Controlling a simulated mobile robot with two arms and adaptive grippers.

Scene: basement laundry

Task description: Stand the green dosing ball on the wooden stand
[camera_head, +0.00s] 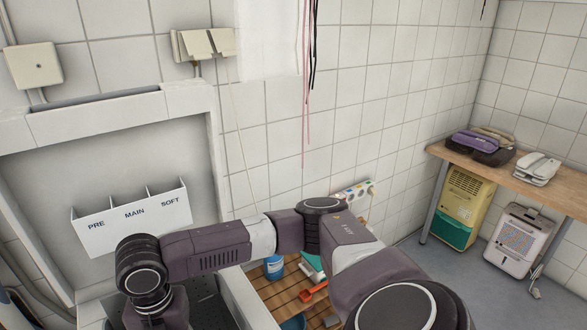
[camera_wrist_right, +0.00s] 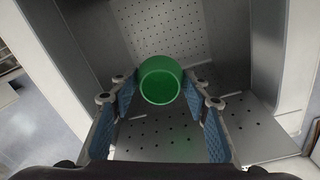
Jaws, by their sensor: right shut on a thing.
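The green dosing ball (camera_wrist_right: 160,82) is a round green cup with an open mouth, seen in the right wrist view. My right gripper (camera_wrist_right: 159,90) is shut on it, with the blue-padded fingers on either side. In the head view my right arm crosses the lower middle toward the left, and its gripper and the ball are hidden. A slatted wooden surface (camera_head: 267,289) shows behind the arm at the lower middle; I cannot tell whether it is the wooden stand. My left gripper is not in view.
Perforated metal panels (camera_wrist_right: 146,145) lie around the ball in the right wrist view. On the slats are a blue container (camera_head: 273,267) and a red scoop (camera_head: 314,292). A white PRE/MAIN/SOFT holder (camera_head: 130,215) is at left. A wooden bench (camera_head: 535,187) stands at right.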

